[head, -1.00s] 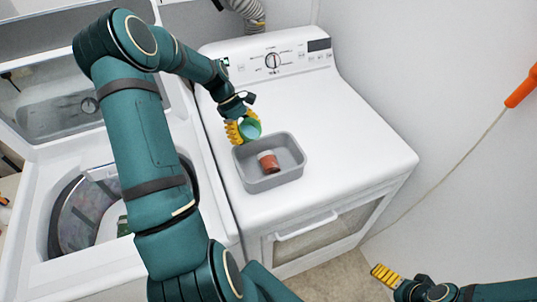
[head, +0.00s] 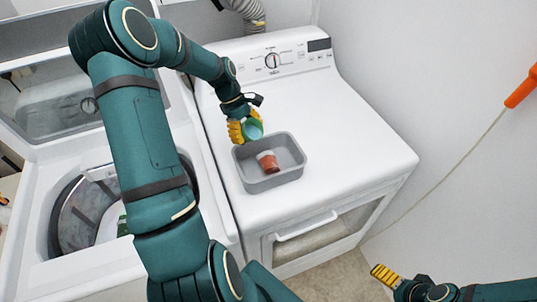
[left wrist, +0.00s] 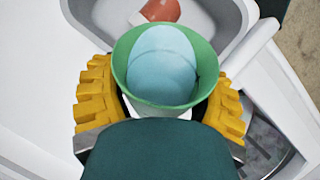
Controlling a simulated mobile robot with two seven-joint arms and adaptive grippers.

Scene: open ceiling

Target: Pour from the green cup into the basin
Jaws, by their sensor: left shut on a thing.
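My left gripper (head: 243,129) is shut on the green cup (head: 254,129), at the back left corner of the grey basin (head: 298,162). In the left wrist view the yellow fingers (left wrist: 160,95) clasp the cup (left wrist: 124,60) from both sides. A smooth, rounded pale blue thing (left wrist: 162,65) is inside the cup; I cannot tell what it is. In the head view the cup is tilted, with its mouth towards the basin. A red-brown cup with a whitish band (head: 268,163) lies tilted in the basin. My right gripper (head: 386,276) is low at the right; its jaw opening is unclear.
The basin rests on the white dryer top (head: 350,130), which is clear to its right. A control panel (head: 285,58) rises at the back. An open washer (head: 50,215) stands at the left. An orange-handled thing with a cord (head: 521,88) is by the right wall.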

